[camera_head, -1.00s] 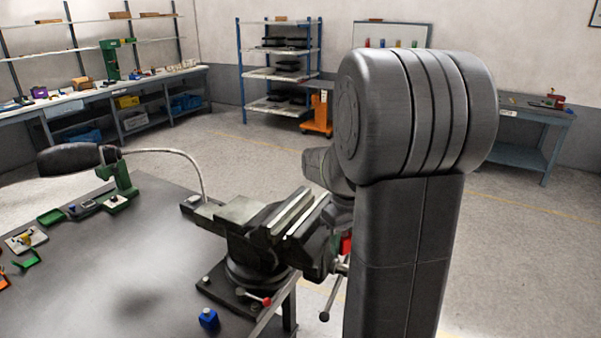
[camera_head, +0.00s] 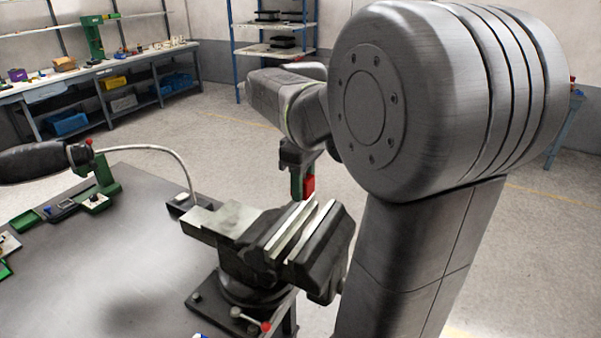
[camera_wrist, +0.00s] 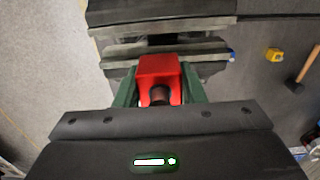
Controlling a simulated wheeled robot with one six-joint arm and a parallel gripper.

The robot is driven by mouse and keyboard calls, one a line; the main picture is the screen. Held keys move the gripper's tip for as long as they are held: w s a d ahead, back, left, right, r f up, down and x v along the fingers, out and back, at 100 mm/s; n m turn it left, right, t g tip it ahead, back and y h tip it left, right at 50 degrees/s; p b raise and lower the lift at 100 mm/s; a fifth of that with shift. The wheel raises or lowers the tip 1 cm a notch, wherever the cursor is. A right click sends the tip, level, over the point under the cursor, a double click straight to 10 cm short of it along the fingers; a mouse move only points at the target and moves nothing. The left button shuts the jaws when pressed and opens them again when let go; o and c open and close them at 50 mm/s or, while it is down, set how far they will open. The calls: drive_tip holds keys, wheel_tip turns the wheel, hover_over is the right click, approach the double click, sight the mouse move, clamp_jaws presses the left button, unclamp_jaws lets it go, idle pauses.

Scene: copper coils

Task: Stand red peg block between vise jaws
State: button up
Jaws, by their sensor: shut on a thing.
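The red peg block (camera_head: 309,184) is held in my gripper (camera_head: 303,188), just above and behind the vise in the head view. In the wrist view the red block (camera_wrist: 160,70) sits between the two green fingers of my gripper (camera_wrist: 159,88), with a dark round peg on its near face. The vise (camera_head: 275,245) stands at the table's corner. Its two bright jaws (camera_head: 290,228) have a narrow open gap between them. In the wrist view the vise jaws (camera_wrist: 190,47) lie just beyond the block. The block appears apart from the jaws.
The dark table (camera_head: 110,270) carries a lamp (camera_head: 40,160) and a green fixture (camera_head: 100,190) at left. In the wrist view a yellow block (camera_wrist: 273,54) and a mallet (camera_wrist: 302,72) lie at right. A workbench (camera_head: 110,80) and shelves (camera_head: 270,45) stand farther back.

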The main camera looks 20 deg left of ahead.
drive_tip(key=shift+s+d+f+b, duration=0.15)
drive_tip(key=shift+s+f+b, duration=0.1)
drive_tip(key=shift+b, duration=0.1)
drive_tip(key=shift+f+b, duration=0.3)
drive_tip(key=shift+f, duration=0.05)
wheel_tip(320, 180, down, 5)
drive_tip(key=b, duration=0.4)
drive_tip(key=shift+f, duration=0.1)
drive_tip(key=shift+p, duration=0.45)
idle(0.5)
drive_tip(key=shift+f+b, duration=0.35)
drive_tip(key=shift+f, duration=1.15)
idle(2.0)
drive_tip(key=o, duration=1.1)
